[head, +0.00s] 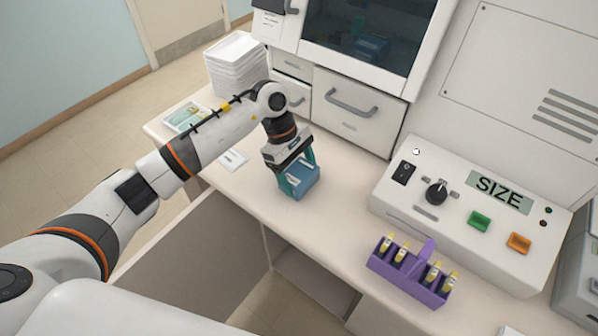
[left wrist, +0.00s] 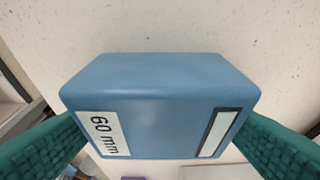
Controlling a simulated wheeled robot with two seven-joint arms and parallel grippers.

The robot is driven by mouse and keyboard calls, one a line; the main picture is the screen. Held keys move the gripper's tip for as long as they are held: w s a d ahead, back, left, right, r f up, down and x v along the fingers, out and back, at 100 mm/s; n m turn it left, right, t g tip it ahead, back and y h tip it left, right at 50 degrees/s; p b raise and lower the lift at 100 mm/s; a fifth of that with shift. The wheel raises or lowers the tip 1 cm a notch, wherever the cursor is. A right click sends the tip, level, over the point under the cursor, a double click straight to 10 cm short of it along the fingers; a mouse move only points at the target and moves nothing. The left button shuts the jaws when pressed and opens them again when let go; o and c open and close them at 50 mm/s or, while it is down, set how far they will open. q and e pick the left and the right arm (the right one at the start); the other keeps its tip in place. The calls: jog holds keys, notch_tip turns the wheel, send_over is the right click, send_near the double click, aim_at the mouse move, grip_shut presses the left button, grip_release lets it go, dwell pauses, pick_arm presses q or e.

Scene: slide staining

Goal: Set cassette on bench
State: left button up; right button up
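The cassette (head: 302,182) is a blue box near the front edge of the bench (head: 250,200). In the left wrist view the cassette (left wrist: 160,100) fills the middle, with a "60 mm" label on its left and a pale dark-framed strip on its right. My left gripper (head: 299,174) points down with its teal fingers closed against two opposite sides of the cassette. The cassette is at or just above the bench top; I cannot tell whether its underside touches. My right gripper is not in view.
A purple rack (head: 408,278) with several yellow-capped tubes stands at the front right. Behind it is a white control box (head: 465,215) marked "SIZE". A white stack (head: 236,65) and a small tray (head: 186,117) are at the far left. Bench right of the cassette is clear.

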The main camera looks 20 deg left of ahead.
pick_arm(q)
jog(key=o, duration=0.4)
jog(key=shift+r, duration=0.1)
jog(key=shift+r+p, duration=0.2)
jog(key=shift+p, duration=0.1)
jog(key=b+v, duration=0.3)
jog(key=v, duration=0.8)
jog(key=shift+a+r, duration=0.25)
jog(key=shift+r, duration=0.05)
jog(key=shift+s+f, duration=0.1)
